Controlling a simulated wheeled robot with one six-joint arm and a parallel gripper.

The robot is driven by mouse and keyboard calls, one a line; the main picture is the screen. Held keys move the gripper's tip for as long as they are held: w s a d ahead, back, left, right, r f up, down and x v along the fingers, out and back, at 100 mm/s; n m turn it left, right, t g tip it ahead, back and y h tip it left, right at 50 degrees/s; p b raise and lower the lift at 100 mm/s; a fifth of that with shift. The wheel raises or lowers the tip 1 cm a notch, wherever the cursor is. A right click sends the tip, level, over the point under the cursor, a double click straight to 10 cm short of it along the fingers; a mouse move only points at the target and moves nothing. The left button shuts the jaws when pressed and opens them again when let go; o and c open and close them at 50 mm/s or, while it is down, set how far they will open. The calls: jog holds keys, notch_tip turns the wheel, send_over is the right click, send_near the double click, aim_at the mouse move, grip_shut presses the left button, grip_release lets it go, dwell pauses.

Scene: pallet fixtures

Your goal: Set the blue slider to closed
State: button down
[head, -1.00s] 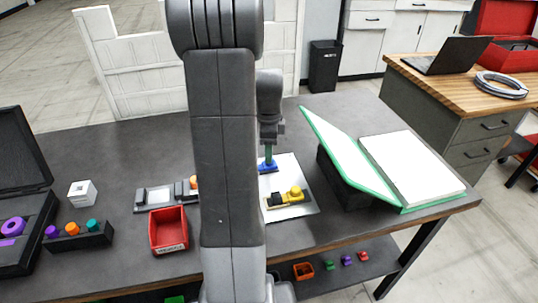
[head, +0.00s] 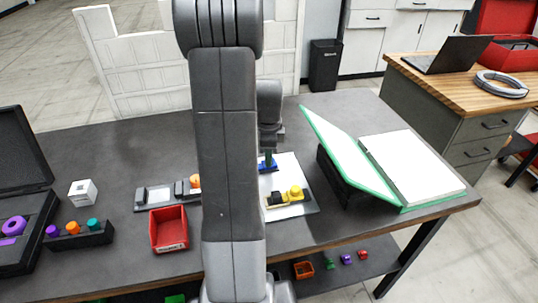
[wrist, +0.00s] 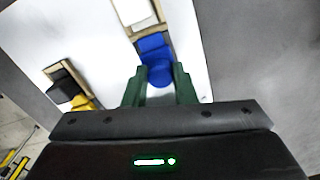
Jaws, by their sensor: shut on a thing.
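The blue slider (wrist: 152,48) sits on a narrow track on a white panel. It also shows in the head view (head: 268,168), partly hidden by my arm. In the wrist view my gripper (wrist: 157,84) has its green fingers on both sides of the slider's rounded blue knob, shut on it. The track (wrist: 145,28) has dark, tan-edged rails, and a pale stretch of it shows beyond the blue block. I cannot read any open or closed marking.
A yellow slider (head: 285,197) on its own track is beside the blue one. An open green-edged binder (head: 352,158) stands to the right. A red bin (head: 169,230) and grey fixtures (head: 160,197) lie left of my arm.

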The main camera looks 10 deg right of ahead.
jog(key=shift+a, duration=0.9)
jog(key=c, duration=1.2)
grip_release()
jog(key=shift+a, duration=0.15)
notch_tip(320, 180, up, 14)
jog(key=shift+f+b, duration=0.1)
jog(key=shift+b, duration=0.4)
